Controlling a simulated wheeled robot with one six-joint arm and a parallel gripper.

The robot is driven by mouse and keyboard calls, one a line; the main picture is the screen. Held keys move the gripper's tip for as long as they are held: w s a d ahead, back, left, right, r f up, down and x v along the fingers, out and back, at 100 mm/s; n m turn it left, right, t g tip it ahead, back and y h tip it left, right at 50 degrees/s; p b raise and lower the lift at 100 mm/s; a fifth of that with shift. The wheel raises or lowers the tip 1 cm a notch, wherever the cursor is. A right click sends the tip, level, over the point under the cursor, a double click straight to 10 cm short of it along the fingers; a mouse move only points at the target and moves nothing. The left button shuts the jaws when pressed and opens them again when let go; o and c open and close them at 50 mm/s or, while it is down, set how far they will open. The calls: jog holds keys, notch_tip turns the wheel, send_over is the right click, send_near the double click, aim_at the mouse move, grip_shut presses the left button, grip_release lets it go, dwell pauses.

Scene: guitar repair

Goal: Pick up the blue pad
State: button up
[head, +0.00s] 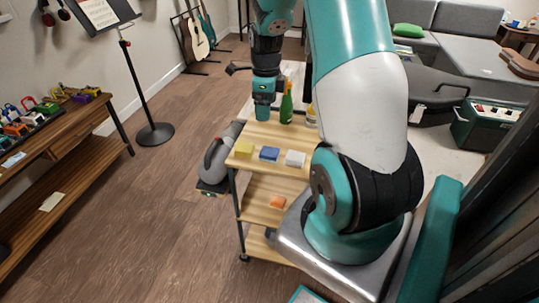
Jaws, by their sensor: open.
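The blue pad (269,154) lies flat on the top shelf of the wooden trolley (262,132), near its front edge. It lies between a yellow pad (244,150) on its left and a white pad (295,158) on its right.
A green bottle (286,106) stands behind the pads, beside my wrist. An orange block (278,202) lies on the trolley's middle shelf. The wooden floor (150,215) further left is clear.

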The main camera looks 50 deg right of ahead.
jog(key=m+p, duration=0.1)
send_over(269, 151)
notch_tip(269, 151, down, 12)
jog(key=shift+s+f, duration=0.1)
jog(key=shift+s, duration=0.05)
jog(key=shift+f+p, duration=0.6)
jog(key=shift+f, duration=2.25)
jog(key=c, duration=1)
jog(key=shift+r, duration=0.1)
notch_tip(269, 151, up, 20)
jog(key=b, duration=0.1)
jog(key=shift+o, duration=0.3)
